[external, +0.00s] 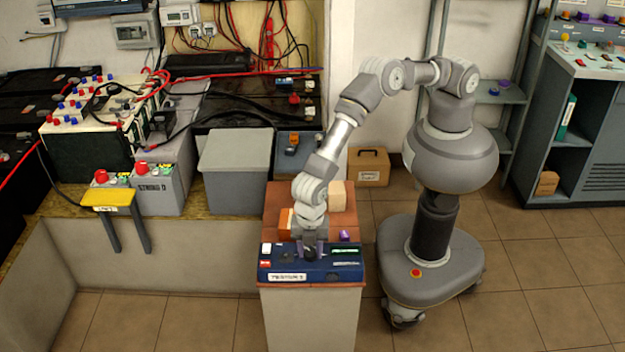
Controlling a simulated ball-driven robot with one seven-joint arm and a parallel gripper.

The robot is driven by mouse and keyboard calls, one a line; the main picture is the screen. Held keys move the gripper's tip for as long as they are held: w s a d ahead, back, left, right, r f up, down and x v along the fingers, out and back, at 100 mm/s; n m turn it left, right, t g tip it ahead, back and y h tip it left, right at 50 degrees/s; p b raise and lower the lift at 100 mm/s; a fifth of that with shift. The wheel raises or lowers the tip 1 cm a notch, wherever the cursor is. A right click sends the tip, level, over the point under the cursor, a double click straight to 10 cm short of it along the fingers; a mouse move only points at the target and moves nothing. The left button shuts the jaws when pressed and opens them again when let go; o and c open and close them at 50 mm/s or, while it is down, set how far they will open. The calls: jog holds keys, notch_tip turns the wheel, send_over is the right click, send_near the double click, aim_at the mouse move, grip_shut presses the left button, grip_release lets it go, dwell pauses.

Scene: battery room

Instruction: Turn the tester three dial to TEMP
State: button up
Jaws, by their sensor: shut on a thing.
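The tester three (350,272) is a dark blue box on the front of a stand. It has a white label on its front face, red and white labels at the left of its top, and a dark green display at the right. My gripper (310,253) points down over the middle of its top, shut on the dark dial (310,256). The fingers cover most of the dial, so its pointer and the TEMP mark cannot be read.
The stand (308,318) has a reddish top with a beige block (337,196), an orange item (286,219) and a small purple item (345,236) near my gripper. Batteries with cables (160,186) and a grey box (234,168) fill the left. Tiled floor is free at right.

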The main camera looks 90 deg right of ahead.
aim_at(310, 252)
jog(key=m, duration=0.5)
jog(key=shift+m, duration=2.6)
jog(key=o, duration=1.1)
jog(key=shift+c, duration=0.2)
jog(key=shift+r, duration=0.1)
notch_tip(310, 252, up, 8)
jog(key=p, duration=0.3)
jog(key=shift+f, duration=0.2)
